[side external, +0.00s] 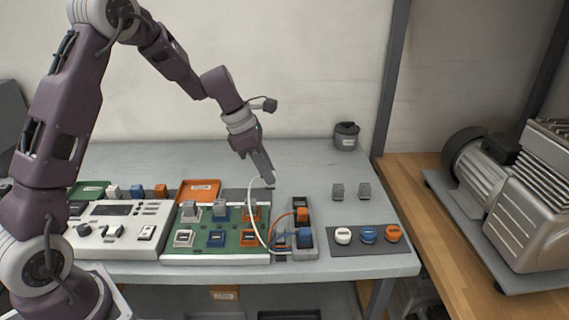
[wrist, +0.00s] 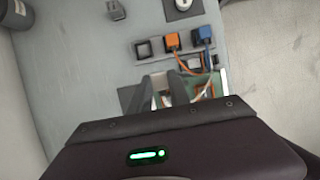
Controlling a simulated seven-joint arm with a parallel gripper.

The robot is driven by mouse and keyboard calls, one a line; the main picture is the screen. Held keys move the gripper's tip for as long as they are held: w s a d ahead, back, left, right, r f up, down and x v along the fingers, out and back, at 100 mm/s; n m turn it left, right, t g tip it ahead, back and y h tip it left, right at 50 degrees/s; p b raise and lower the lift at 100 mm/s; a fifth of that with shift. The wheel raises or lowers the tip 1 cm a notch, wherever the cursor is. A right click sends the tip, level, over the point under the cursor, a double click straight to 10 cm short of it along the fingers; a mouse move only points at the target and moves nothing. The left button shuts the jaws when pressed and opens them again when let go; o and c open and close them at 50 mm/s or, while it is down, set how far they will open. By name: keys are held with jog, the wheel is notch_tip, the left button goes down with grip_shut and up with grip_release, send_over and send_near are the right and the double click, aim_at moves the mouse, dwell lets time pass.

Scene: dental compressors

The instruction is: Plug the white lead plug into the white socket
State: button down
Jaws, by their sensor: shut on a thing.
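My gripper (side external: 268,178) is raised above the bench, behind the lead holder, with its fingers pointing down. Its fingers (wrist: 166,85) are shut on the white lead plug, which is mostly hidden between them. The white lead (side external: 251,207) hangs from the fingertips in a curve down toward the lead holder (side external: 296,209). The white socket (side external: 184,239) is at the front left of the green board (side external: 200,226), clear of the gripper and well to its left in the side view. I cannot make out the white socket in the wrist view.
An orange plug (side external: 302,214) and a blue plug (side external: 304,237) sit in the holder. A control box (side external: 120,229) is left; round knobs (side external: 368,234) are right.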

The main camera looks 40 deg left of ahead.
jog(key=s+a+f, duration=0.1)
jog(key=s+a, duration=0.3)
jog(key=s, duration=0.6)
jog(key=s+a+f, duration=0.1)
jog(key=s+a, duration=0.3)
jog(key=s, duration=0.7)
jog(key=shift+s+a+f, duration=0.2)
jog(key=shift+a+f, duration=0.1)
jog(key=w+d+r+m+g+h, duration=0.1)
jog(key=w+d+m+g, duration=0.2)
jog(key=m, duration=0.6)
jog(key=shift+s+a+f+m+g+y, duration=0.15)
jog(key=shift+s+a+f+m+g, duration=0.4)
jog(key=shift+m, duration=0.95)
jog(key=shift+s+a+f+m+g+y, duration=0.2)
jog(key=shift+a+f+m+g, duration=0.35)
jog(key=shift+f+m, duration=0.75)
jog(key=shift+s+a+f+m+g+y, duration=0.15)
jog(key=shift+s+a+f+m+g, duration=0.4)
jog(key=shift+m, duration=1.15)
jog(key=shift+w+d+f, duration=0.15)
jog(key=shift+w+f, duration=0.1)
jog(key=shift+f, duration=0.15)
jog(key=shift+f, duration=0.25)
